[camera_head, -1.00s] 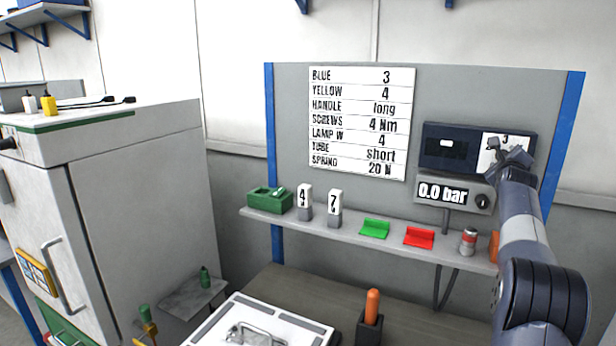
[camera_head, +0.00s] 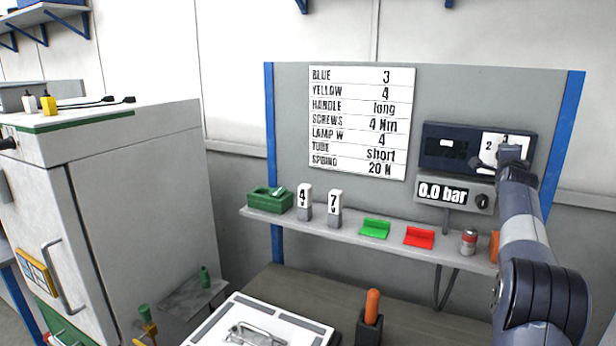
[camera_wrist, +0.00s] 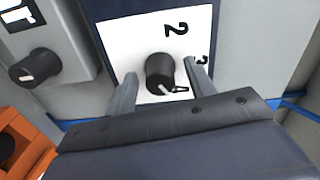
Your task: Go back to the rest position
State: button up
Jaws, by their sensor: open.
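My gripper (camera_wrist: 158,88) is open in the wrist view, with one finger on each side of a black rotary knob (camera_wrist: 160,72). The fingers stand apart from the knob, and whether they touch it cannot be told. The knob sits on a white dial plate with the numbers 2 and 3 beside it. In the head view my gripper (camera_head: 512,155) is at the dial plate (camera_head: 491,150) on the right of the dark blue panel (camera_head: 440,148). My arm hides part of the plate there.
Below the panel is a gauge box (camera_head: 430,190) reading 0.0 bar, with its own knob (camera_wrist: 36,68). A shelf (camera_head: 350,230) holds a green box (camera_head: 270,199), two numbered blocks, green and red holders and a small can (camera_head: 468,241). An orange item (camera_wrist: 22,140) is close by at the lower left.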

jog(key=n, duration=0.6)
dwell(0.5)
jog(key=shift+a, duration=0.1)
